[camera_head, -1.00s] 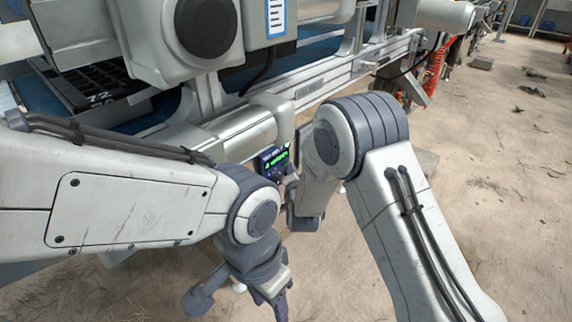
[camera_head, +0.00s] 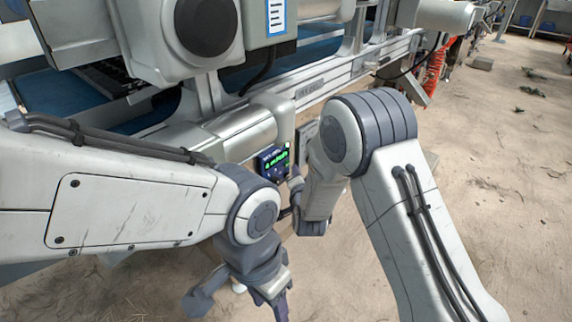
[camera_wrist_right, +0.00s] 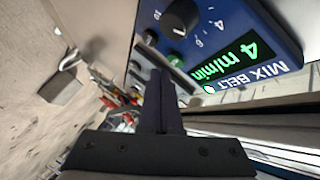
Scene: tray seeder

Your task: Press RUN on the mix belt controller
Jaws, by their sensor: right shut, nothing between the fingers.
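The mix belt controller (camera_head: 273,161) is a small dark blue box with a lit green display, below the grey machine frame in the head view. In the right wrist view the controller (camera_wrist_right: 262,22) shows turned over, with "MIX BELT", a "4 m/min" display (camera_wrist_right: 232,62), a black dial (camera_wrist_right: 181,16) and a green button (camera_wrist_right: 176,60). My right gripper (camera_wrist_right: 158,76) is shut and empty, its tips close to the button; I cannot tell whether they touch. In the head view its tips are largely hidden. My left gripper (camera_head: 274,298) hangs low, its jaw opening unclear.
The grey machine frame (camera_head: 340,75) with its blue belt (camera_head: 40,93) runs across the back. A dark seed tray (camera_head: 112,76) is on the belt, partly hidden. Red coiled hose (camera_head: 433,70) hangs at the right. The sandy floor (camera_head: 500,190) is open on the right.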

